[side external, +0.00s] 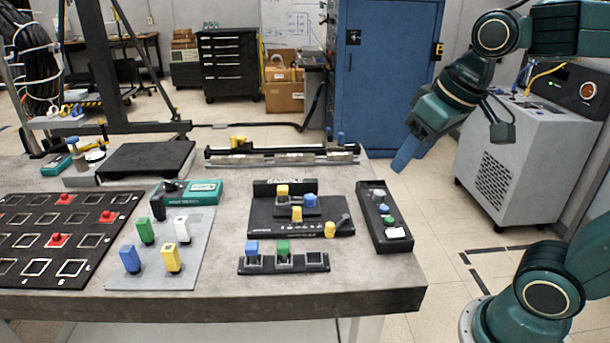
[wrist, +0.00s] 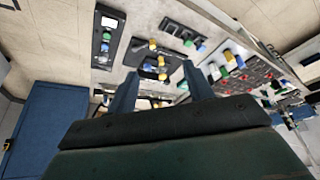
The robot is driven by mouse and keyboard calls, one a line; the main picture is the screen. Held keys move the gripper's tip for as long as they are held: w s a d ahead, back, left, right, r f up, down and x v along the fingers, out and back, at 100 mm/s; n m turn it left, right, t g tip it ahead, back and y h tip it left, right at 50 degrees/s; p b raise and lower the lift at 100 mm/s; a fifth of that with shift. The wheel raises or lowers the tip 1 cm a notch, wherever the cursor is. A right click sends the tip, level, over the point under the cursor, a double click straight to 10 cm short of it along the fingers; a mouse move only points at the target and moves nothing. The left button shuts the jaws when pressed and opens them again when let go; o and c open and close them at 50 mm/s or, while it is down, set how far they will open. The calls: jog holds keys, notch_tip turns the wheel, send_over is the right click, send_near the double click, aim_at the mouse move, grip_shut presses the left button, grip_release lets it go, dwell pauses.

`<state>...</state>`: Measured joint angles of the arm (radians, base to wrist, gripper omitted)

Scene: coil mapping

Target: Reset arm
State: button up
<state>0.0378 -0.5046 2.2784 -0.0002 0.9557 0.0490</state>
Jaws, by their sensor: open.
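My gripper (side external: 408,154) is raised in the air beyond the right edge of the table, in front of the blue cabinet in the side view. In the wrist view its two fingers (wrist: 160,90) stand apart with nothing held between them. The grey table (side external: 350,290) lies to the left of my gripper in the side view. No part of my gripper touches the table or anything on it.
A black tray (side external: 375,238) lies near the table's right edge. A black stepped fixture (side external: 330,229), a slotted holder (side external: 300,265), a grey plate (side external: 150,273) with several coloured blocks and a black grid board (side external: 25,240) lie further left. A blue cabinet (side external: 385,70) stands behind; a grey machine (side external: 500,165) stands right.

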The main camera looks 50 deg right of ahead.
jog(key=s+f+n, duration=0.1)
jog(key=s+f, duration=0.2)
jog(key=s, duration=0.3)
jog(key=shift+a+f+t, duration=0.15)
jog(key=shift+a+t, duration=0.25)
jog(key=shift+a, duration=0.05)
